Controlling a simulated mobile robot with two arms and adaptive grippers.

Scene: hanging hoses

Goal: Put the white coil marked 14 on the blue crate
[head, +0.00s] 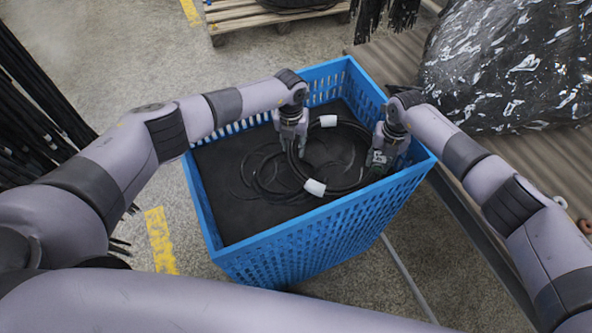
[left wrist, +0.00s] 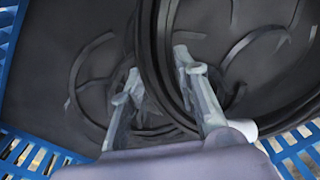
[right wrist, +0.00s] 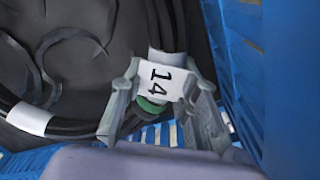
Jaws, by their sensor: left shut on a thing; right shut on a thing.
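The coil marked 14 (head: 347,123) is a loop of black hose with white bands, in the blue crate (head: 300,243), over its dark floor. My left gripper (head: 297,153) is shut on the coil's left side; the left wrist view shows the black strands (left wrist: 157,60) between its fingers. My right gripper (head: 379,160) is shut on the coil's right side. In the right wrist view the white label reading 14 (right wrist: 160,82) lies between the fingers, beside a green band. I cannot tell if the coil touches the crate floor.
Thin black curved strips (head: 255,175) show on the crate floor. A wooden pallet (head: 240,18) stands at the back. A shiny black wrapped bundle (head: 505,70) rests on slats at the right. Black hoses (head: 30,125) hang at the left. Crate walls surround both grippers.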

